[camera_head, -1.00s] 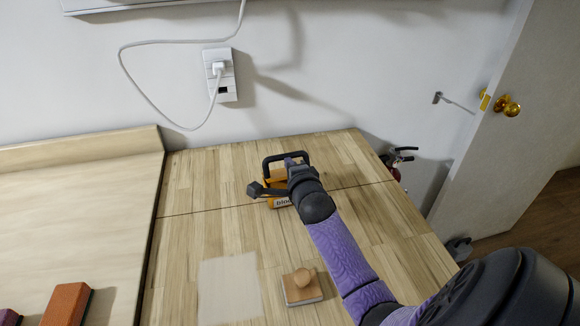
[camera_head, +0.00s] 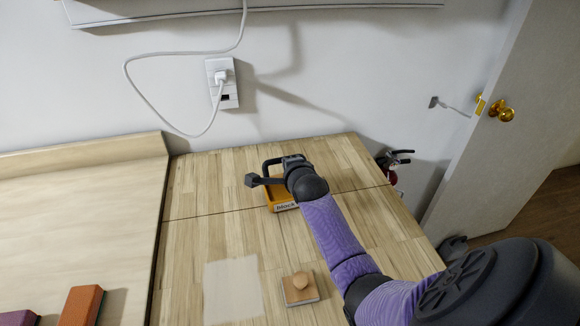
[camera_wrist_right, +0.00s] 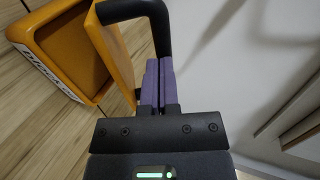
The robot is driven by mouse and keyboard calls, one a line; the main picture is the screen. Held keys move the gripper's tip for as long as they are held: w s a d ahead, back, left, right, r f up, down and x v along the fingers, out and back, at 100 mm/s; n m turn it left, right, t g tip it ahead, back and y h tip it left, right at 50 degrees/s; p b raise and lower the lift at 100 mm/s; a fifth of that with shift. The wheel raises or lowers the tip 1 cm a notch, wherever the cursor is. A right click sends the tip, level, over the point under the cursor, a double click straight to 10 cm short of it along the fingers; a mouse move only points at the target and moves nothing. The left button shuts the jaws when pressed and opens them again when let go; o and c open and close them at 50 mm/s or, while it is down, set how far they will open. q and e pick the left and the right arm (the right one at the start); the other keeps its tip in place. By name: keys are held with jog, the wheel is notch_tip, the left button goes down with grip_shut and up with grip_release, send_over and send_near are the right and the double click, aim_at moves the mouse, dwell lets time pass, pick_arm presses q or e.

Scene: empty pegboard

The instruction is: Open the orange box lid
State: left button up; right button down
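The orange box (camera_head: 283,203), with a lettered white label on its front, sits on the wooden table, partly hidden by my right arm. In the right wrist view the box (camera_wrist_right: 62,42) is at the upper left. Its orange lid (camera_wrist_right: 112,48) is tilted up from it at a steep angle, showing the inside of the box. The black lid handle (camera_wrist_right: 148,12) runs from the lid to my right gripper (camera_wrist_right: 160,82). The purple fingers are close together and appear shut on the handle's bar. My left gripper is not in view.
An orange-brown block (camera_head: 81,306) is at lower left. The wall with an outlet (camera_head: 222,84) rises close behind the box.

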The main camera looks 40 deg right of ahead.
jog(key=shift+w+d+r+g+y+p, duration=0.25)
jog(key=shift+w+r+g+p, duration=0.25)
jog(key=shift+g+p, duration=0.1)
jog(key=shift+w+d+r+g+y+p, duration=0.25)
jog(key=shift+w+r+g+p, duration=0.15)
jog(key=shift+w+g+p, duration=0.15)
jog(key=shift+w+d+g, duration=0.1)
jog(key=shift+w+g, duration=0.2)
jog(key=shift+g, duration=0.15)
jog(key=shift+w+d+f, duration=0.1)
jog(key=shift+w+d, duration=0.05)
jog(key=shift+w, duration=0.2)
jog(key=w+d+f+b, duration=0.1)
jog(key=w+d+b, duration=0.2)
jog(key=b, duration=1.1)
jog(key=w, duration=0.3)
jog(key=shift+w+b, duration=0.3)
jog(key=shift+b, duration=0.05)
